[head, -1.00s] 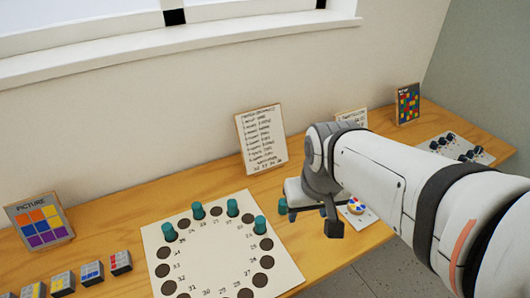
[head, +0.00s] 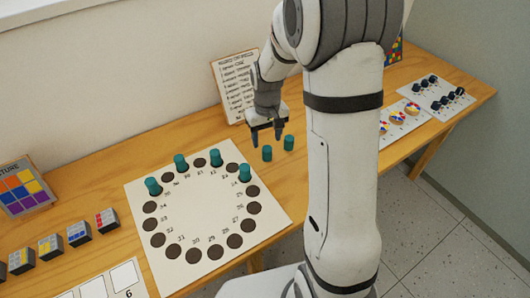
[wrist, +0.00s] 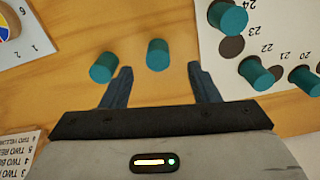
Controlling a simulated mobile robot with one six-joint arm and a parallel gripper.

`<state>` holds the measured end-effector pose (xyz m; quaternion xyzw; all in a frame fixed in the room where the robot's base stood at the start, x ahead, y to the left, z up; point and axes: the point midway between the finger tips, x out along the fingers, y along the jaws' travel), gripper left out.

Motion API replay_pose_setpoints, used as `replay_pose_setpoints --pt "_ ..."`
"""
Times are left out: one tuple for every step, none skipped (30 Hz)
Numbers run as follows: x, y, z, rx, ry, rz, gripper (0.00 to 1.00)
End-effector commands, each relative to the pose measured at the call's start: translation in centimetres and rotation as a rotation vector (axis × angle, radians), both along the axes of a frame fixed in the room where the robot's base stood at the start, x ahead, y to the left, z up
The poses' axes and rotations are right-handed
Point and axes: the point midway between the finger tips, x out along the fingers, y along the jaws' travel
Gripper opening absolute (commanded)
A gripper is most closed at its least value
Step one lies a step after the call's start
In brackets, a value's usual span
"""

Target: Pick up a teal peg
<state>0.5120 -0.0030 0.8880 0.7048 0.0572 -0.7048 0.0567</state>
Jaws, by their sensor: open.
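Two teal pegs stand on the bare wood to the right of the white numbered board (head: 190,215): a nearer-left peg (head: 267,153) and a right peg (head: 289,142). In the wrist view they show as one peg (wrist: 157,54) between the finger lines and another peg (wrist: 103,68) by the left fingertip. Several more teal pegs (head: 181,162) stand in the board's ring of dark holes. My gripper (head: 265,133) is open and empty, pointing down just behind the two loose pegs. In the wrist view its fingers (wrist: 161,78) are spread, with no peg gripped.
An instruction card (head: 234,88) leans against the wall behind my gripper. Picture blocks (head: 79,233) and a picture card (head: 24,187) are at the left. Sheets with coloured discs (head: 403,117) and dark knobs (head: 440,95) lie at the right. Bare wood surrounds the loose pegs.

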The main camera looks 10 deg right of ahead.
Motion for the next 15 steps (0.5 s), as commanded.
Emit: replay_pose_setpoints --pt "-0.1 0.0 -0.6 0.001 0.003 0.0 0.55" --pt "-0.1 0.0 -1.0 0.001 0.003 -0.001 0.55" --pt "-0.1 0.0 -1.4 0.001 0.003 -0.001 0.55" --pt "-0.1 -0.1 -1.7 0.0 0.004 -0.001 0.55" --pt "0.0 -0.1 -2.1 0.0 0.004 -0.001 0.55" --pt "0.0 -0.1 -2.6 0.0 0.004 -0.001 0.55" --pt "0.1 -0.2 -3.1 0.0 0.005 -0.002 0.55" --pt "0.1 -0.2 -3.5 0.0 0.005 -0.002 0.55" --pt "0.2 -0.3 -4.2 0.0 0.005 -0.002 0.55" --pt "0.2 -0.3 -4.6 0.0 0.006 -0.002 0.55" --pt "0.3 -0.3 -5.1 0.0 0.004 -0.002 0.55" --pt "0.3 -0.3 -5.5 0.0 0.004 -0.002 0.55" --pt "0.3 -0.3 -5.9 0.0 0.004 -0.002 0.55" --pt "0.3 -0.3 -6.1 0.001 0.002 -0.002 0.55" --pt "0.3 -0.3 -6.3 0.0 0.001 -0.002 0.55"
